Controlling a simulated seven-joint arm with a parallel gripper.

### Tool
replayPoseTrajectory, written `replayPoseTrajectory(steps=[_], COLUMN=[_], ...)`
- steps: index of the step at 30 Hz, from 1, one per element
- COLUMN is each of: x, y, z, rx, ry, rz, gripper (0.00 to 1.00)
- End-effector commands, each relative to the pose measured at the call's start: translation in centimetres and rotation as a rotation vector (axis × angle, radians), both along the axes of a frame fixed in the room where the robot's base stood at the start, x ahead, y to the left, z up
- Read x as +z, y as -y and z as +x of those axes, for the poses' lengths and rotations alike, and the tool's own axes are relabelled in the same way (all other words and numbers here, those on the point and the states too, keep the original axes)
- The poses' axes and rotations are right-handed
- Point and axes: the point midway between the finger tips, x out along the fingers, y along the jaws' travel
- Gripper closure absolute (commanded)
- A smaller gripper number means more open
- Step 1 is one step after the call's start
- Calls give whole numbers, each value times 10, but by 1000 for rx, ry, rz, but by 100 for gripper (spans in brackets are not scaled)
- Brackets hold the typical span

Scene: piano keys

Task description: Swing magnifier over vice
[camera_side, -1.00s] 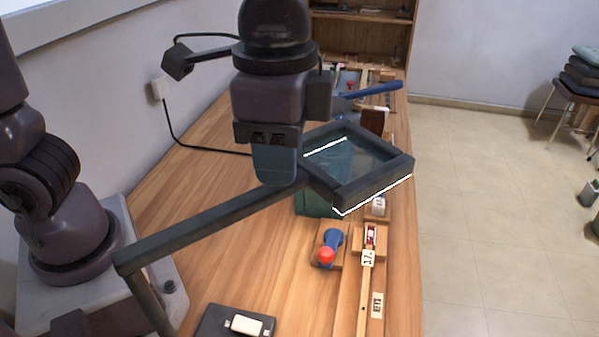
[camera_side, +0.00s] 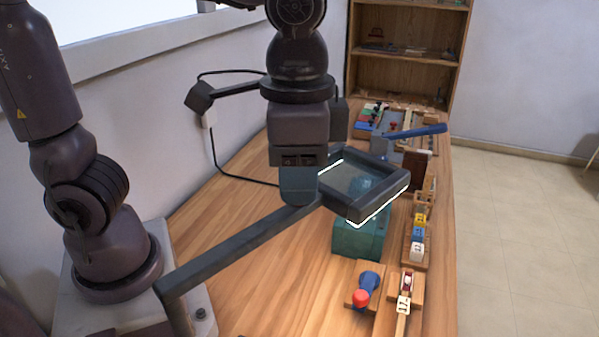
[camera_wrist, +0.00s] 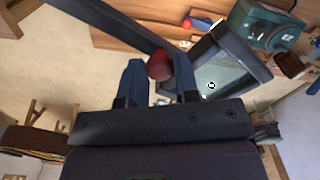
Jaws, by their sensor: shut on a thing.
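The magnifier (camera_side: 362,183) is a dark square frame with a clear pane and bright edge strips, on a long dark arm (camera_side: 235,245). My gripper (camera_side: 299,188) is at the frame's inner end, where the arm meets it. In the wrist view, my gripper (camera_wrist: 160,72) is shut on the magnifier's red knob (camera_wrist: 160,66). A teal block, seemingly the vice (camera_side: 360,238), stands on the bench, partly hidden behind the frame. In the wrist view, the vice (camera_wrist: 265,27) shows beside the magnifier's pane (camera_wrist: 222,82), partly clear of it. Their exact overlap cannot be told.
A blue lever (camera_side: 415,133) and a brown block (camera_side: 416,168) stand beyond the magnifier. A blue piece with a red ball (camera_side: 364,290) and wooden strips with small blocks (camera_side: 418,235) lie at the right. The bench (camera_side: 270,290) is bare under the arm.

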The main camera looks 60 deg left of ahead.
Motion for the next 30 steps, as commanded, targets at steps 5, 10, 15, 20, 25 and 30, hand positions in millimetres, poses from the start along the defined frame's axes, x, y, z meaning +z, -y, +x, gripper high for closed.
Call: replayPoseTrajectory(steps=[5,10,15,20,25,30], x=[1,1,2,19,57,93], y=[-4,-3,-2,-2,-2,-2], z=[0,0,0,0,0,0], rx=[6,3,2,3,3,3], ry=[-3,-4,-3,0,3,0], rz=[10,8,7,4,3,5], gripper=[50,45,45,45,45,45])
